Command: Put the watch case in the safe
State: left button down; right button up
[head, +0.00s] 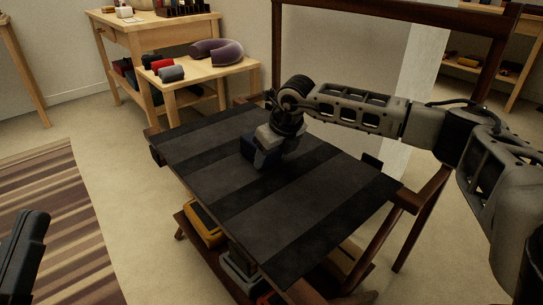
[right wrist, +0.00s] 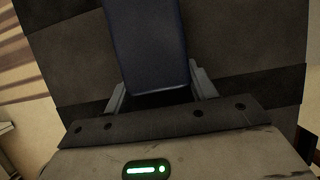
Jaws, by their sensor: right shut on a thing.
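A dark blue box, which looks like the watch case (head: 247,147), is at the top of the dark striped rack. It also shows in the right wrist view (right wrist: 146,45), between the two fingers. My right gripper (head: 264,152) points down over the rack and is shut on the blue case. Whether the case still touches the rack surface is hard to tell. My left gripper (head: 22,250) shows only as a dark part at the left edge, far from the case, and its jaws cannot be made out. I cannot pick out a safe in either view.
The striped rack top (head: 290,205) is otherwise clear. Under it are a yellow-and-black item (head: 203,226) and grey items (head: 240,268). A low wooden table (head: 200,78) behind holds a purple neck pillow (head: 217,51) and small rolls. A striped rug (head: 55,215) lies left.

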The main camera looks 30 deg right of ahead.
jog(key=o, duration=1.1)
jog(key=shift+f, duration=0.1)
